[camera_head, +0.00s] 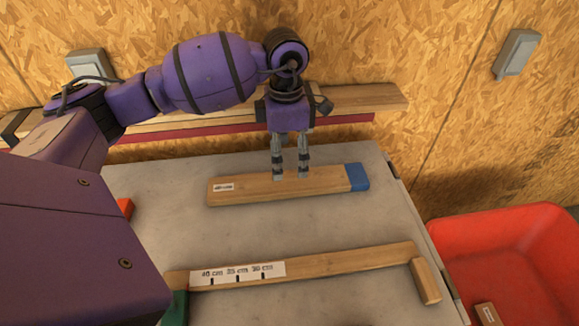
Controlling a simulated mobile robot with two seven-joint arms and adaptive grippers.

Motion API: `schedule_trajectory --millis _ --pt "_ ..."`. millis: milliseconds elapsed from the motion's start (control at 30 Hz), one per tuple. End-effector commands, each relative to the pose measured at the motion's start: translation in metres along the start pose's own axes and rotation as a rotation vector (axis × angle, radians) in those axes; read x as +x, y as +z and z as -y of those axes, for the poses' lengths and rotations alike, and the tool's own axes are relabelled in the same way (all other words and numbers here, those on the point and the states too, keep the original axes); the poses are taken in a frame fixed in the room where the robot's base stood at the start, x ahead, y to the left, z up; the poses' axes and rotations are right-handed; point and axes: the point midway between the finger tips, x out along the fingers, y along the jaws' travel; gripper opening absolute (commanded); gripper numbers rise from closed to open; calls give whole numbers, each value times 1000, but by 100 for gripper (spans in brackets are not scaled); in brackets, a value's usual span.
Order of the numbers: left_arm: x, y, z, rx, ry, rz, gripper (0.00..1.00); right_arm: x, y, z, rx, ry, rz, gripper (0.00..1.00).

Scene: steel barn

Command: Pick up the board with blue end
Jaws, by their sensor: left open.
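The board with the blue end (240,191) lies flat on the grey table top. It is light wood with a white label near its left end, and its blue end (357,177) points right. My left gripper (291,177) comes down from above with its two fingers apart. The fingertips are at the board's middle, over or just behind its far edge. I cannot tell whether they touch the wood. My right gripper does not show.
A wooden measuring strip with a centimetre label (237,273) lies at the front, with a small wooden block (425,281) at its right end. A red bin (530,235) stands right of the table (150,178). Long boards (365,97) lie behind along the wall.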

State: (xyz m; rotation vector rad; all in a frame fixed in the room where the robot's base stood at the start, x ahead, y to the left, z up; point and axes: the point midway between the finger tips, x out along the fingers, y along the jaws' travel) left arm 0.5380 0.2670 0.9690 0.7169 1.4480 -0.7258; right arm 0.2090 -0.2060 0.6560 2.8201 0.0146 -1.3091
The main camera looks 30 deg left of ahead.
Motion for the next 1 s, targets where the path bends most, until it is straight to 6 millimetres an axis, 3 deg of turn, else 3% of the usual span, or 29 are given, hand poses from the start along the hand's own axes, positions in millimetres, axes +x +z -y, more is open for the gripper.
schedule_trajectory --millis 367,633,933,1000 --pt "35 0 4 -1 -1 -4 80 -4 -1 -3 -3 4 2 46" --pt "72 3 8 -1 0 -2 80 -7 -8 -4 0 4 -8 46" --pt "78 3 8 0 1 -2 80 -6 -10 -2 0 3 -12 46" --pt "78 3 8 0 1 -2 71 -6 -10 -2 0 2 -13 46"
